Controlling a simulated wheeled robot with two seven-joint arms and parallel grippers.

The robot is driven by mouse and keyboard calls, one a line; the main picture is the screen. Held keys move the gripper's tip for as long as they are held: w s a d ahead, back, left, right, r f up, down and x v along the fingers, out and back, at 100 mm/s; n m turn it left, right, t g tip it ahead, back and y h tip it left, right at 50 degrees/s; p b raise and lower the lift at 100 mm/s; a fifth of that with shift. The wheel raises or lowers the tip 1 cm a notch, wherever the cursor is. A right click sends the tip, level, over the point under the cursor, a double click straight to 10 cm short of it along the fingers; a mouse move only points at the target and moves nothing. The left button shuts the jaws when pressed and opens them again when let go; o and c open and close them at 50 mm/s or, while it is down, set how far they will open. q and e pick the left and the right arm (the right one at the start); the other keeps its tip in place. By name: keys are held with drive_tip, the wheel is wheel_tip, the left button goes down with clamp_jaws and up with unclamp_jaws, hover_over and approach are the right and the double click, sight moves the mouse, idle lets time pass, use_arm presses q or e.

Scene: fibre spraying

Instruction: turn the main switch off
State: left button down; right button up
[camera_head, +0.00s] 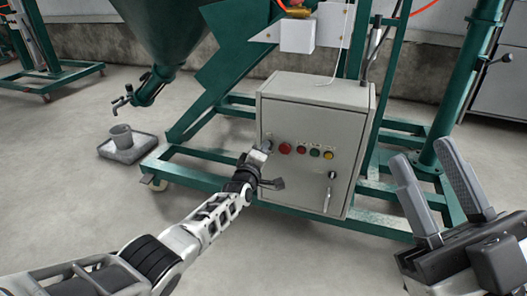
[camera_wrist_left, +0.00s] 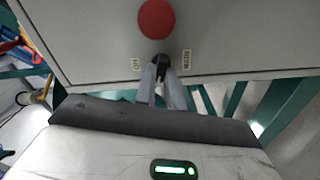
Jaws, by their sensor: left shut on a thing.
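A grey control box (camera_head: 312,133) stands on the green frame, with a row of coloured controls on its front. My left gripper (camera_head: 261,150) reaches the left end of that row, beside a red button (camera_head: 285,148). In the left wrist view its fingers (camera_wrist_left: 161,86) are shut on a black switch knob (camera_wrist_left: 161,61), with small labels on either side. The red button (camera_wrist_left: 155,18) is apart from the fingers. In the head view the gripper hides the knob. My right gripper (camera_head: 440,203) is open and empty at the lower right, away from the box.
More round controls, including a green (camera_head: 315,152) and a yellow one (camera_head: 328,155), sit right of the red button.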

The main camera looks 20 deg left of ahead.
use_arm(q)
drive_tip(key=shift+f+n, duration=0.1)
drive_tip(key=shift+n, duration=1.6)
drive_tip(key=shift+d, duration=0.1)
drive_tip(key=c, duration=1.5)
unclamp_jaws()
